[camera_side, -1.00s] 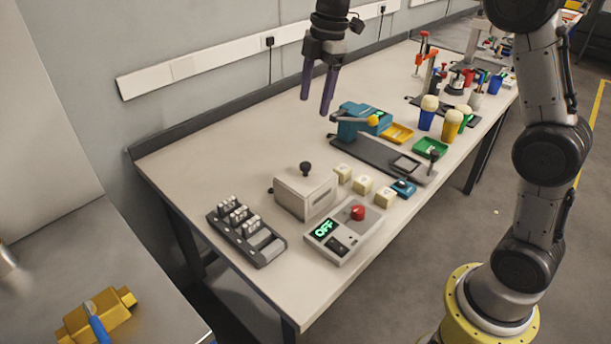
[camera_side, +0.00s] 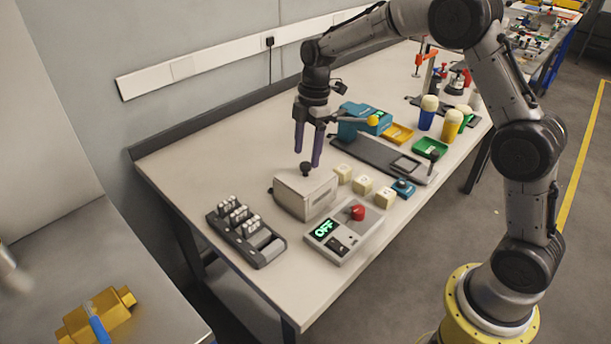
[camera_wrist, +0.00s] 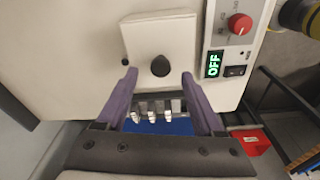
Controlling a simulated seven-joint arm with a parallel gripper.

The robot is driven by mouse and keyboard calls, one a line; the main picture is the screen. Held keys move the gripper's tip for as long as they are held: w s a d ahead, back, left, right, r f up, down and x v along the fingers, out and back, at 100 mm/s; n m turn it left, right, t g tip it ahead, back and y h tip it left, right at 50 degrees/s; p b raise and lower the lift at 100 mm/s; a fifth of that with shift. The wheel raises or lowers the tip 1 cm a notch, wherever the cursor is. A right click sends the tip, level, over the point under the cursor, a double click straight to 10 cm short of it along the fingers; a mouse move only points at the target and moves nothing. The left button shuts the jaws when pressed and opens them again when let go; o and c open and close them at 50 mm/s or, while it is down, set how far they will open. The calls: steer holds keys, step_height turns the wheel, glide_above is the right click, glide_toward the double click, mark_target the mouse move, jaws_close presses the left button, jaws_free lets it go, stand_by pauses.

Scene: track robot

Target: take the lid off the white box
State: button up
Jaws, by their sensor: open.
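The white box (camera_side: 303,197) stands on the workbench, with its lid (camera_side: 304,178) on top. A round black knob (camera_side: 305,168) sits on the lid. In the wrist view the lid (camera_wrist: 157,42) fills the upper middle, and the knob (camera_wrist: 160,66) shows ahead of the fingertips and between their lines. My gripper (camera_side: 307,159) is open and empty, just above the box, with its purple fingers pointing down near the knob. In the wrist view its fingers (camera_wrist: 159,80) are spread apart. I cannot tell whether a finger touches the knob.
A control box (camera_side: 343,236) with a red knob and a green OFF display stands at the box's right front. A dark rack (camera_side: 246,234) of white switches is at its left. Several cream cubes (camera_side: 362,185) lie to the right. A teal device (camera_side: 358,121) stands behind.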

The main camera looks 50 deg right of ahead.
mark_target(306, 164)
steer(key=f, duration=0.4)
steer(key=shift+a+f, duration=0.15)
steer(key=shift+a, duration=0.1)
jaws_close()
